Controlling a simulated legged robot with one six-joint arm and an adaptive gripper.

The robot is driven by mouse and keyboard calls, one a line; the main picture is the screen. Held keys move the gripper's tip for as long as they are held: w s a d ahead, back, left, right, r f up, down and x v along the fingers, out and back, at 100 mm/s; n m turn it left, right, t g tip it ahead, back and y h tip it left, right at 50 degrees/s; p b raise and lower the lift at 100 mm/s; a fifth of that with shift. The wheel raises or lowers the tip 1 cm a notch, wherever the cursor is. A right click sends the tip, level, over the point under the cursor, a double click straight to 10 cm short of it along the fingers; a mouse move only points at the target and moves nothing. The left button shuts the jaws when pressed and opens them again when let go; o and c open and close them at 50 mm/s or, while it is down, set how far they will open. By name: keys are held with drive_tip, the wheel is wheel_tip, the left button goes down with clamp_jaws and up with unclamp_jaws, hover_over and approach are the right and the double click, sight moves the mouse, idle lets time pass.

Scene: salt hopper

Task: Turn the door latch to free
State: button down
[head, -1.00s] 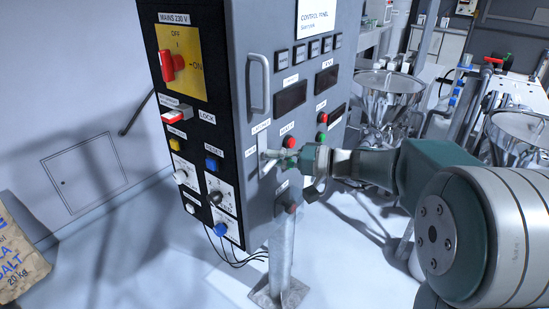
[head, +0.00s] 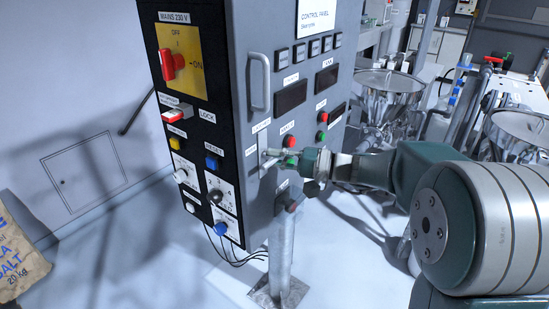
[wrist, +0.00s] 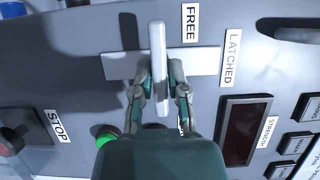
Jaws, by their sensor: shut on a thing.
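The door latch is a pale bar handle (wrist: 158,50) on a light plate (wrist: 204,61) on the grey cabinet front. In the wrist view the bar stands crosswise to the plate. Its upper end is beside the FREE label (wrist: 190,22); the LATCHED label (wrist: 231,57) is off the plate's right end. My gripper (wrist: 161,70) is shut on the bar, one finger on each side. In the head view my gripper (head: 272,158) reaches the latch plate (head: 264,146) from the right, and its fingers partly cover the handle.
The control cabinet (head: 238,30) stands on a post (head: 281,255). A fixed pull handle (head: 258,83) is above the latch. Green (head: 290,162) and red (head: 288,142) buttons lie close to my fingers. Steel hoppers (head: 388,95) stand behind my arm. A salt bag (head: 20,255) is at left.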

drive_tip(key=c, duration=0.6)
unclamp_jaws()
drive_tip(key=shift+w+d+f, duration=0.1)
drive_tip(key=shift+f, duration=0.15)
drive_tip(key=shift+c, duration=0.2)
drive_tip(key=shift+r, duration=0.1)
drive_tip(key=shift+d, duration=0.15)
drive_tip(key=v, duration=1.1)
drive_tip(key=shift+d, duration=0.4)
drive_tip(key=shift+a, duration=0.1)
